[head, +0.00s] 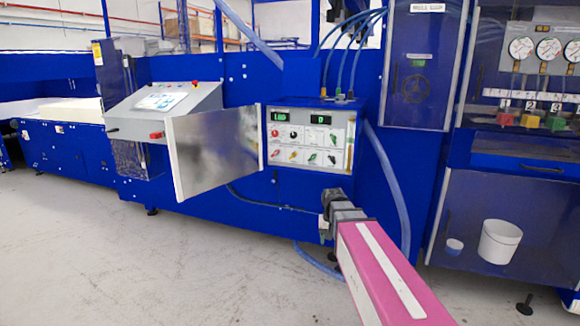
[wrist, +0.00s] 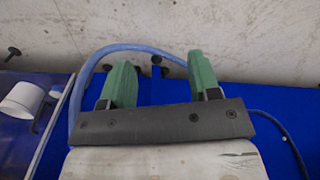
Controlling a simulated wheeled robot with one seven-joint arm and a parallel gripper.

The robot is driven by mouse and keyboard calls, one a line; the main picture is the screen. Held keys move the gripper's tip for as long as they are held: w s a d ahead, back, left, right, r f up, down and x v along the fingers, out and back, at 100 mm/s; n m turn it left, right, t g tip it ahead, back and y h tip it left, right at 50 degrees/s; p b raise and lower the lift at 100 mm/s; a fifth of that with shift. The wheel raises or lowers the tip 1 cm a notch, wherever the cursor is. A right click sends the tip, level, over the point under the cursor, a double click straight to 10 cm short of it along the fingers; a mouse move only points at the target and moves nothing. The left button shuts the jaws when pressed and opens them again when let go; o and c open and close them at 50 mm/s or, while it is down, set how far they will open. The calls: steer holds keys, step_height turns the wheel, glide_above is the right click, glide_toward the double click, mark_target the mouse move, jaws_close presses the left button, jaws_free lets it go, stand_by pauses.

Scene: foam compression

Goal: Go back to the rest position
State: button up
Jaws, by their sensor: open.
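My arm reaches forward from the bottom right of the head view, pink with a pale stripe. My gripper (wrist: 160,85) shows in the wrist view with two green fingers set well apart and nothing between them. In the head view the fingers are hidden behind the dark wrist end of the arm. The gripper is in front of the blue machine's lower panel (head: 265,200), below the open control box (head: 308,145). I cannot tell the exact gap to the panel.
The control box's metal door (head: 215,150) stands open to the left. A blue hose (head: 388,180) hangs behind my arm and also shows in the wrist view (wrist: 95,65). A white bucket (head: 499,241) stands at the right. Grey floor (head: 150,270) is clear at the left.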

steer(key=s+d+f, duration=0.3)
steer(key=s+f, duration=0.8)
steer(key=s, duration=0.1)
steer(key=shift+s+d+n, duration=0.25)
steer(key=shift+s+n, duration=0.1)
steer(key=shift+n, duration=0.05)
stand_by(4.8)
